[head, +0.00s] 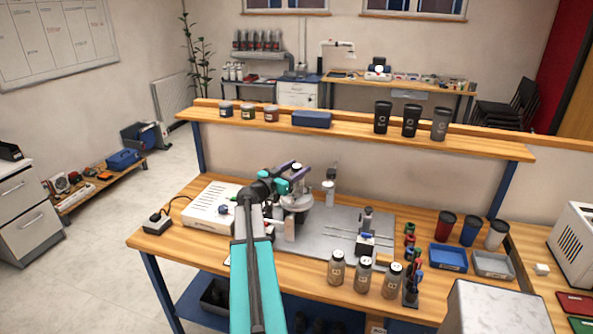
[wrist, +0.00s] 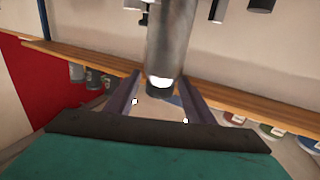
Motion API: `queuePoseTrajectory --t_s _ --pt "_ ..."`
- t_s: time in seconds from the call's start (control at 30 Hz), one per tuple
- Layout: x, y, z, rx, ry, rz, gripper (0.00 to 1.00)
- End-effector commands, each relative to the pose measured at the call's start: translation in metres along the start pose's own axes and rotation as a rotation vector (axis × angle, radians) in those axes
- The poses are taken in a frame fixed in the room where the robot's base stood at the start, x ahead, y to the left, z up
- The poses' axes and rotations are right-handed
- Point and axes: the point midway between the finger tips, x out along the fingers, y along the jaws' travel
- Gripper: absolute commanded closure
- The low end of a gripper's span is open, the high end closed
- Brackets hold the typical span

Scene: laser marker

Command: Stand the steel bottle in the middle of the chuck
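The steel bottle (wrist: 168,42) is a grey metal cylinder in the upside-down wrist view. Its dark cap end lies between the fingers of my gripper (wrist: 161,82), whose tips close on both sides near its shoulder. The bottle looks upright; its lower end is out of the wrist view. In the head view my gripper (head: 291,176) is over the round grey chuck area (head: 300,202) of the marker on the bench. My arm and gripper hide much of the bottle and chuck there, so I cannot tell whether the bottle touches the chuck.
A white control box (head: 212,208) stands left of the chuck. A grey plate (head: 345,225) with a small fixture (head: 366,228) lies to its right. Several labelled bottles (head: 362,274) stand along the front. Cups (head: 411,120) and jars stand on the shelf (head: 345,132) behind.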

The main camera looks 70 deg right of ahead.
Motion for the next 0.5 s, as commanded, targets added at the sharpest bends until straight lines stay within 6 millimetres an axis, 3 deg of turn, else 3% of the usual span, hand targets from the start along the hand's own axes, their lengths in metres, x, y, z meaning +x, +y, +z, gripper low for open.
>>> queuePoseTrajectory --t_s 0.4,0.5 --pt "0.0 0.0 -0.004 0.0 0.0 0.0 0.51" --pt "-0.012 0.001 0.0 0.001 0.001 -0.001 0.51"
